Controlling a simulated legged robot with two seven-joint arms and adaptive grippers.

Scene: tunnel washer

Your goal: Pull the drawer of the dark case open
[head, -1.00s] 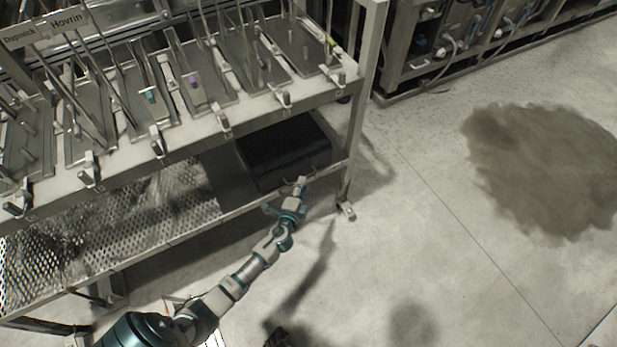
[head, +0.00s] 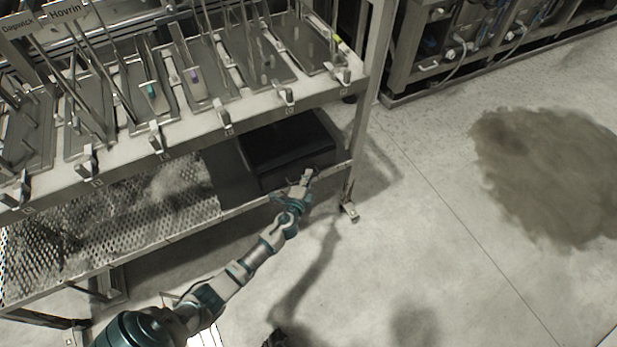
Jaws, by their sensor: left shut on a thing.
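The dark case (head: 285,146) sits on the lower shelf of the rack, at its right end, under the upper shelf. Its front faces me. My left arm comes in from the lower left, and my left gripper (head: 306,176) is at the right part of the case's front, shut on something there. The gripper hides what it holds, which I take to be the drawer's handle. I cannot tell whether the drawer stands out from the case. My right gripper is not in view.
The upper shelf (head: 190,131) carries several metal plates with rods and front clips. The lower shelf has a perforated metal sheet (head: 130,215) left of the case. A rack leg (head: 358,150) stands just right of the gripper. Open floor with a dark stain (head: 550,175) lies to the right.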

